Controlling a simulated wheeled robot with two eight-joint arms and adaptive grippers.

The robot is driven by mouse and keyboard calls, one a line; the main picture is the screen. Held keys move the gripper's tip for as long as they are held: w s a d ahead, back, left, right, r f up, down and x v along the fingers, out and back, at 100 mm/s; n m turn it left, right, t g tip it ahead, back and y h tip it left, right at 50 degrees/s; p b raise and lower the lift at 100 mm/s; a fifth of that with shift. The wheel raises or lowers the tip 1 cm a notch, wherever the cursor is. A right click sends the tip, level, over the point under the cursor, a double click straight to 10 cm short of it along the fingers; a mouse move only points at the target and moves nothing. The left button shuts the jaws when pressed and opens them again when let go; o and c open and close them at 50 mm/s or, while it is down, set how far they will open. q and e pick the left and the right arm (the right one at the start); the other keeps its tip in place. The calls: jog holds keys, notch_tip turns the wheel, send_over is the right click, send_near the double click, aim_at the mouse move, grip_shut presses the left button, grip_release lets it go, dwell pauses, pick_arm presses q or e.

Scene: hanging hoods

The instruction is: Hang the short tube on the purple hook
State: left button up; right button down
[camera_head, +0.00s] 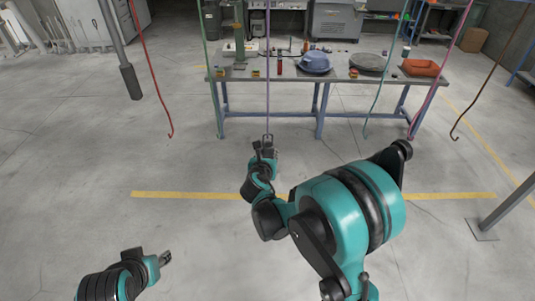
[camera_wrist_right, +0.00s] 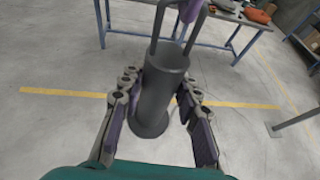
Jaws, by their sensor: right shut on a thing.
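The short tube (camera_wrist_right: 160,88) is a dark grey cylinder with a flared lower rim and a wire loop handle on top. In the right wrist view it stands nearly upright between the fingers of my right gripper (camera_wrist_right: 158,100), which is shut on it. In the head view my right gripper (camera_head: 265,152) is at the lower end of the purple hook (camera_head: 267,80). A purple piece of the hook (camera_wrist_right: 190,10) shows at the tube's handle; I cannot tell whether they are engaged. My left gripper (camera_head: 165,258) is low at the left, apart; its opening is unclear.
Red (camera_head: 150,70), green (camera_head: 208,60), teal (camera_head: 384,75), pink (camera_head: 437,80) and brown (camera_head: 485,90) hooks hang around. A grey rod (camera_head: 113,40) hangs at left. A post base (camera_head: 481,229) is at right.

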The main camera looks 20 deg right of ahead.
jog(key=c, duration=1)
grip_release()
jog(key=shift+v, duration=6)
